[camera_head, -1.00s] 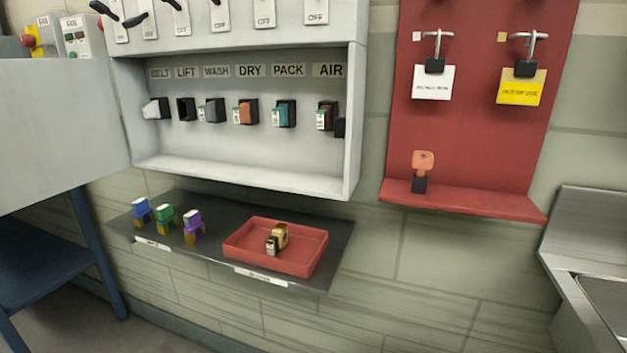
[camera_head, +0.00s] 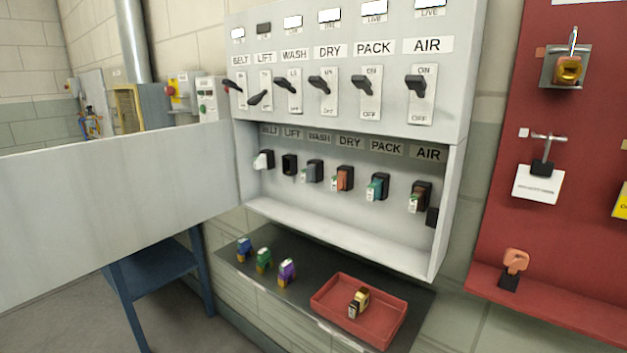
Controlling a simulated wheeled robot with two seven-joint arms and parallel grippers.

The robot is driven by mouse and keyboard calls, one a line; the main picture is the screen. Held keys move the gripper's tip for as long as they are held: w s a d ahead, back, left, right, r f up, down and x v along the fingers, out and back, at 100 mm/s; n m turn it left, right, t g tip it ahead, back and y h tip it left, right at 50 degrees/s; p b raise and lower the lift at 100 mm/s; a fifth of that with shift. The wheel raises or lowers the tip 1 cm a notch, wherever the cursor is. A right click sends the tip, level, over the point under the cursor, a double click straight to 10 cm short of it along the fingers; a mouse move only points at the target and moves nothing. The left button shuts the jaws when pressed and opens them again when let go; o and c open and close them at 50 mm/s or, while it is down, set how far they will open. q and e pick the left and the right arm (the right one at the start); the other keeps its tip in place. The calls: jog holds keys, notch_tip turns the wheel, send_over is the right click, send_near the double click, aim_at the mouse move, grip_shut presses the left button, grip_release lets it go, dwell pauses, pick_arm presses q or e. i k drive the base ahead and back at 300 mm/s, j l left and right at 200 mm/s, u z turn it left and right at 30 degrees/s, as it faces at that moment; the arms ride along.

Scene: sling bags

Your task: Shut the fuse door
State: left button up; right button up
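The fuse door (camera_head: 110,210) is a wide pale grey panel at the left, swung open and standing out from the left side of the fuse compartment. The fuse compartment (camera_head: 335,222) is open at the front, under the row of switches. Fuses of several colours sit in its labelled sockets, among them an orange one (camera_head: 345,178) under DRY and a teal one (camera_head: 375,187) under PACK. The LIFT socket (camera_head: 290,165) looks black and empty. Neither of my grippers is in view.
A dark shelf (camera_head: 322,318) below the box holds blue, green and purple fuses and a red tray (camera_head: 398,328) with a yellow fuse. A red board (camera_head: 560,120) with padlocks and tags is at the right. A blue stand (camera_head: 165,265) is under the door.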

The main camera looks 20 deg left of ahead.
aim_at(68, 213)
jog(key=k+j+z, duration=0.1)
jog(key=j, duration=0.3)
jog(key=k+j+z, duration=0.1)
jog(key=j, duration=0.3)
jog(key=k+j, duration=0.1)
jog(key=j, duration=0.3)
jog(key=k+j+z, duration=0.15)
jog(key=j, duration=0.25)
jog(key=k+j+z, duration=0.1)
jog(key=j, duration=0.3)
jog(key=k+j+z, duration=0.1)
jog(key=j, duration=0.3)
jog(key=j+z, duration=0.2)
jog(key=j, duration=0.65)
jog(key=j+z, duration=0.2)
jog(key=j, duration=0.65)
jog(key=i+j+z, duration=0.1)
jog(key=j, duration=0.3)
jog(key=i+j+z, duration=0.1)
jog(key=j, duration=0.3)
